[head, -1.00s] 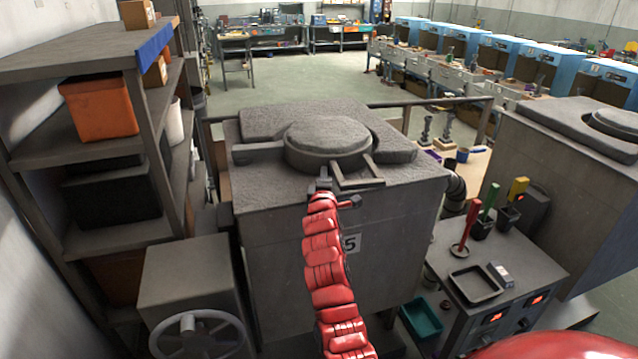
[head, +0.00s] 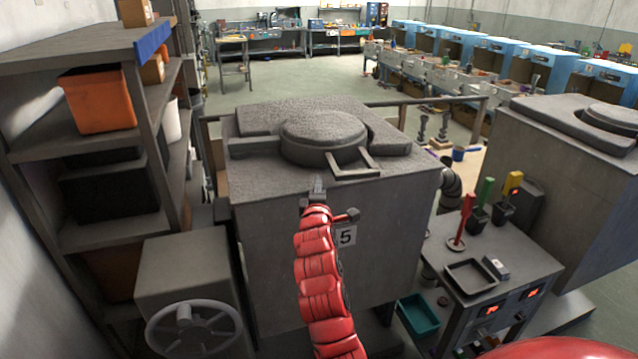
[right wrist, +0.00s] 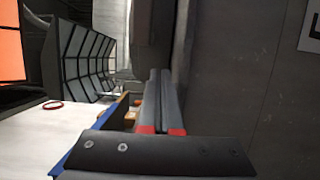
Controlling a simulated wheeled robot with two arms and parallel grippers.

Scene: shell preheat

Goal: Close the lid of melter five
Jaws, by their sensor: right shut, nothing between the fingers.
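Melter five is a grey box (head: 290,250) with a "5" plate (head: 346,236) on its front. Its round grey lid (head: 322,130) lies flat on top, seated over the opening as far as I can see. A bar-shaped handle (head: 355,165) sticks out from the lid toward me. My right gripper (head: 318,186) is at the top front edge of the melter, left of and nearer than the handle, apart from it. Its fingers (right wrist: 160,75) are shut and empty beside a grey wall in the right wrist view. My left gripper is not in view.
A shelf with an orange bin (head: 98,100) stands close on the left. A handwheel (head: 194,328) is at the lower left. A small bench (head: 490,262) with a tray and coloured-handled tools is on the right, beside another melter (head: 555,170).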

